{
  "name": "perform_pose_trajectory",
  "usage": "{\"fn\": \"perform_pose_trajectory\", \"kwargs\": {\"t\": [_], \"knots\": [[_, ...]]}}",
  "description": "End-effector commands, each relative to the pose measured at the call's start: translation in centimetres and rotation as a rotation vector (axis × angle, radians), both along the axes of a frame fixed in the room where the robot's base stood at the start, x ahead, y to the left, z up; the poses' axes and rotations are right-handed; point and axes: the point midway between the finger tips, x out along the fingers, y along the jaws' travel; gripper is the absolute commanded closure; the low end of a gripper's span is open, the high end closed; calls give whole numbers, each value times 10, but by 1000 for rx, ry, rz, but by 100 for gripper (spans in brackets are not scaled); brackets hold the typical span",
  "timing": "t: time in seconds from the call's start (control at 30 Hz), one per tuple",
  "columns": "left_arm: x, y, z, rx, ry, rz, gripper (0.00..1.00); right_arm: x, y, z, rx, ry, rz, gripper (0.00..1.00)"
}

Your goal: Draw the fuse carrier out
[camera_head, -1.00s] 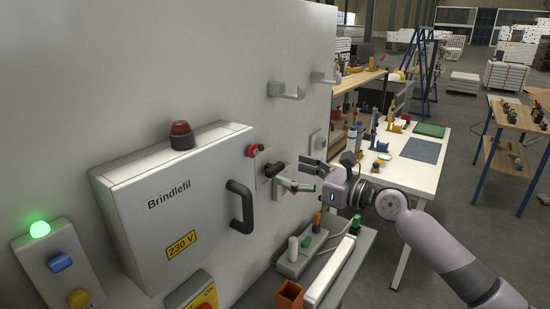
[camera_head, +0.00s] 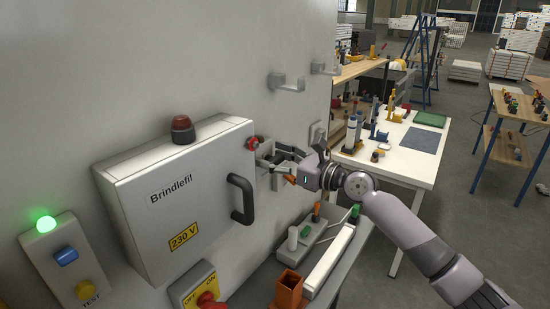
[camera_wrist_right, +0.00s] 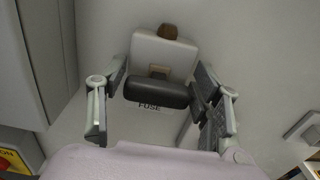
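The fuse carrier shows in the right wrist view as a dark rounded handle (camera_wrist_right: 157,94) on a pale grey fuse holder (camera_wrist_right: 163,52). The word FUSE is on the wall just below the handle. My right gripper (camera_wrist_right: 160,100) is open, with one finger on each side of the handle. The right-hand finger is very close to the handle's end; I cannot tell if it touches. In the head view my right gripper (camera_head: 275,164) is at the wall and largely hides the carrier. My left gripper is not in view.
The grey Brindlefil box (camera_head: 190,200) with a black handle (camera_head: 242,200) stands out from the wall just left of the gripper. A red button (camera_head: 253,142) is beside it. A shelf below holds an orange bin (camera_head: 289,292) and a white block (camera_head: 329,262).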

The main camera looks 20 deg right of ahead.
Motion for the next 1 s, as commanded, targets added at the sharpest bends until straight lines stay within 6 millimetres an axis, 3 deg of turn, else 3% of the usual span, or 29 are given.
{"fn": "perform_pose_trajectory", "kwargs": {"t": [0.8,1.0], "knots": [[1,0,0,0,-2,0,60,0,0,0,0,0,-1,98],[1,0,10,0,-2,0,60,-12,-10,1,1,5,-1,98]]}}
